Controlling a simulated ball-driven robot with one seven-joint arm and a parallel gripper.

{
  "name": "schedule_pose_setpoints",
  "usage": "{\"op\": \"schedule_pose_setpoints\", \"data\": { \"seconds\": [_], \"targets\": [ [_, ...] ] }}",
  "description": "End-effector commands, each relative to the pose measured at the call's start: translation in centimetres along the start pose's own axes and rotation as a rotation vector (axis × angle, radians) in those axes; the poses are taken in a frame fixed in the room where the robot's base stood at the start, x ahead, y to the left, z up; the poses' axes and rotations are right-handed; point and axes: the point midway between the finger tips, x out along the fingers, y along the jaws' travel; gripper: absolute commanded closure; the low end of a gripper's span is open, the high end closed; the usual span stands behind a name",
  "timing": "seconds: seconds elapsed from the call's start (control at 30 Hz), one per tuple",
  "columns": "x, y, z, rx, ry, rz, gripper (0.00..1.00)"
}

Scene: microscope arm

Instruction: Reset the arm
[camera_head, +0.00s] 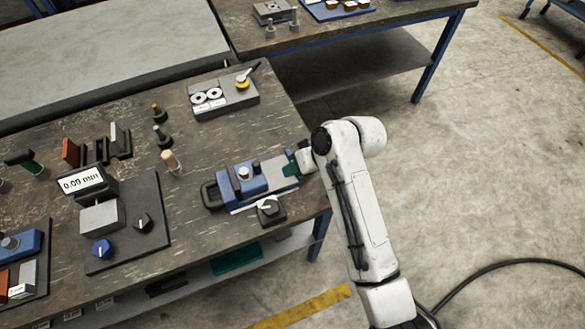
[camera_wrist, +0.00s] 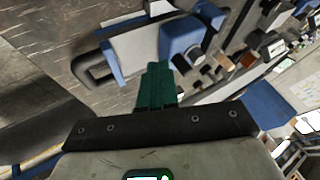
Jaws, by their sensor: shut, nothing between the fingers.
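My white arm reaches in from the right over the workbench in the head view. My gripper (camera_head: 291,170) has green fingers and is at the right end of a blue and grey device (camera_head: 250,181) near the bench's front right corner. In the wrist view the green fingers of my gripper (camera_wrist: 157,68) are together, with nothing between them. The blue device (camera_wrist: 185,36) lies just beyond the fingertips there. Whether the fingers touch it I cannot tell. No separate microscope arm can be made out.
A black knob block (camera_head: 270,210) stands in front of the blue device. A display reading 0.00 mm (camera_head: 83,181) and several small tools stand to the left. The floor (camera_head: 480,200) to the right is open, with a black cable.

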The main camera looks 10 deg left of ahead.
Motion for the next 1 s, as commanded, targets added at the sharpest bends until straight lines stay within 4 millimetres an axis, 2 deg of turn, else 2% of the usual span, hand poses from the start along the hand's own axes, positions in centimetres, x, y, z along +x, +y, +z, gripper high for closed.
{"op": "schedule_pose_setpoints", "data": {
  "seconds": [0.03,0.1,0.43,0.53,0.67,0.83,0.97,1.0],
  "targets": [
    [-0.8,-0.4,-0.5,-0.001,-0.001,0.000,1.00],
    [-1.1,-0.6,-0.7,-0.001,-0.001,-0.001,1.00],
    [-1.2,-0.6,-0.8,-0.001,0.000,0.000,1.00],
    [-1.2,0.3,1.0,0.025,-0.003,0.019,1.00],
    [-1.8,2.7,6.6,0.108,-0.011,0.084,1.00],
    [-4.2,5.8,16.7,0.267,-0.036,0.222,1.00],
    [-7.1,7.0,24.7,0.396,-0.065,0.340,1.00],
    [-8.1,7.1,27.3,0.439,-0.077,0.378,1.00]
  ]
}}
